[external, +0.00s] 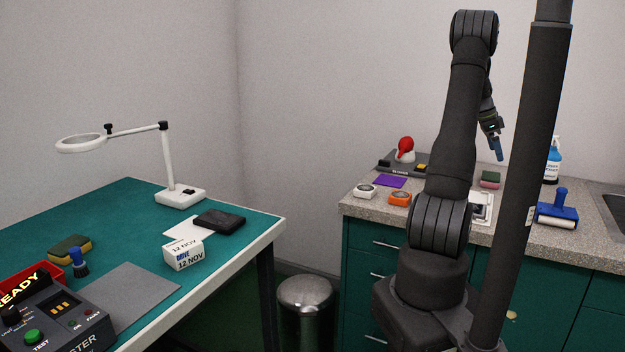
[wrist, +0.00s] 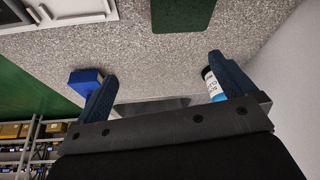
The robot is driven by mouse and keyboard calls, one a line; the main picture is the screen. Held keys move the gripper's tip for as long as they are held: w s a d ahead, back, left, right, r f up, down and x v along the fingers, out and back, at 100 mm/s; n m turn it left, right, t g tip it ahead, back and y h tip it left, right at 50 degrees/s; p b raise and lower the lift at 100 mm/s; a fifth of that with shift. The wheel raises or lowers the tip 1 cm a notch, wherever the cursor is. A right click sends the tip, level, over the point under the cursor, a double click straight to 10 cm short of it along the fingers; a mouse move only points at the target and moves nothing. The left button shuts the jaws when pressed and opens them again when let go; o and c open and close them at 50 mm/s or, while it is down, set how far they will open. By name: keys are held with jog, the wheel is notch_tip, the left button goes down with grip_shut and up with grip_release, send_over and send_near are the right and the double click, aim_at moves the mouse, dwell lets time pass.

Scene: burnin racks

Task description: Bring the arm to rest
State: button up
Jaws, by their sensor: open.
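My gripper (external: 497,150) hangs above the speckled counter (external: 580,243) at the right in the external view, its blue fingers pointing down. In the wrist view my gripper (wrist: 157,80) shows two blue fingers spread wide apart, with nothing between them but the counter and a grey sink area farther off. My arm stands folded upward in front of the counter and hides part of it. The gripper is clear of the counter top.
The counter carries a blue roller (external: 558,213), a white-and-blue bottle (external: 552,160), a sponge (external: 490,179), an orange device (external: 399,199) and a red-topped device (external: 405,149). A green bench (external: 120,225) with a magnifier lamp (external: 180,194) stands left. A metal bin (external: 305,295) stands between.

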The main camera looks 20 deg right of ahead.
jog(key=w+a+n+t, duration=0.2)
jog(key=w+a+n, duration=0.3)
jog(key=a, duration=0.9)
jog(key=w+a+f+n+t, duration=0.1)
jog(key=w+a+n, duration=0.4)
jog(key=w+a, duration=0.7)
jog(key=w+a+n+t, duration=0.2)
jog(key=w+a+n, duration=0.3)
jog(key=w+a, duration=0.4)
jog(key=a, duration=0.6)
jog(key=shift+w+a+f+t+y, duration=0.15)
jog(key=shift+w+a+t+y, duration=0.1)
jog(key=shift+a+t+y, duration=0.05)
